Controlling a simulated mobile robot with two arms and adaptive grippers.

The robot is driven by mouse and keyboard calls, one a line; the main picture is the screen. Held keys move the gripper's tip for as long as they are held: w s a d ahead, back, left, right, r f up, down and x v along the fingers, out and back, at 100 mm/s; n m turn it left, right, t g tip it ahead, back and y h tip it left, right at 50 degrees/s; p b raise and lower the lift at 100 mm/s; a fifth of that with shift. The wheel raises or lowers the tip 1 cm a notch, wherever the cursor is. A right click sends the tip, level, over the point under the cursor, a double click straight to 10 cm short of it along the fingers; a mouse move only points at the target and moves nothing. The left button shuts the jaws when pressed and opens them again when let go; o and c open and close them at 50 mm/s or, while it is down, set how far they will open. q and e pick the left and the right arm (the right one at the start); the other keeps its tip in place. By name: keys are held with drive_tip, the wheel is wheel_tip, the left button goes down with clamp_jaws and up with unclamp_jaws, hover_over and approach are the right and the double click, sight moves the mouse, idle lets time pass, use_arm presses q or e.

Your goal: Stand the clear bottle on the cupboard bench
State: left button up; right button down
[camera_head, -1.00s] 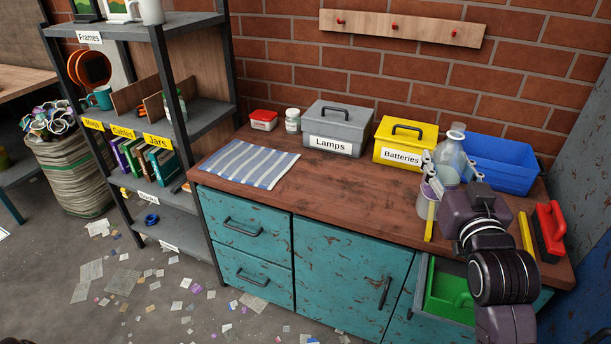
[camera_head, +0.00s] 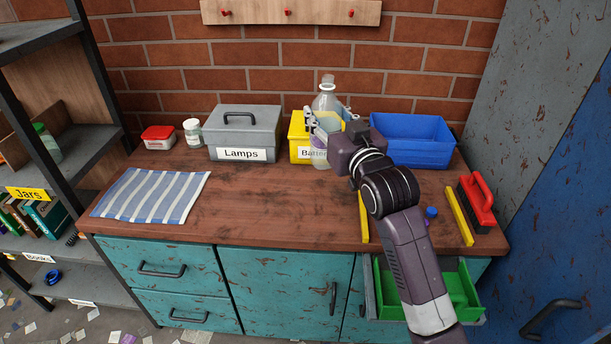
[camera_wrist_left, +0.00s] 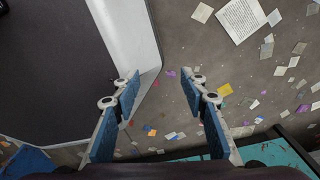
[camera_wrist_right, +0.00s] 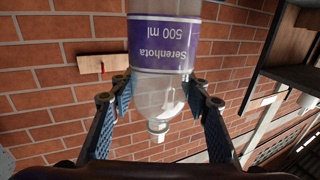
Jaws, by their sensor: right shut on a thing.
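The clear bottle (camera_head: 326,100) has a purple label and is upright in the head view, in front of the yellow Batteries box. My right gripper (camera_head: 330,122) is shut on it. In the right wrist view the bottle (camera_wrist_right: 160,92) sits between the fingers, its label reading "Serenhota 500 ml". Whether its base touches the bench is unclear. The cupboard bench (camera_head: 255,208) has a worn brown wooden top and teal fronts. My left gripper (camera_wrist_left: 165,82) is open and empty above the littered floor in the left wrist view. It is outside the head view.
The grey Lamps box (camera_head: 243,132), yellow Batteries box (camera_head: 300,128) and blue bin (camera_head: 412,140) line the back. A striped cloth (camera_head: 152,195) lies left. A red-handled brush (camera_head: 477,200) and yellow strips lie right. A drawer with a green tray (camera_head: 465,290) stands open. The bench middle is clear.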

wheel_tip(320, 180, down, 6)
drive_tip(key=shift+w+r, duration=0.1)
drive_tip(key=shift+r, duration=0.1)
wheel_tip(320, 180, down, 7)
drive_tip(key=shift+f, duration=0.25)
use_arm(q)
drive_tip(key=shift+w+d+f, duration=0.15)
drive_tip(key=shift+w, duration=0.2)
use_arm(e)
wheel_tip(320, 180, down, 4)
drive_tip(key=shift+f, duration=0.2)
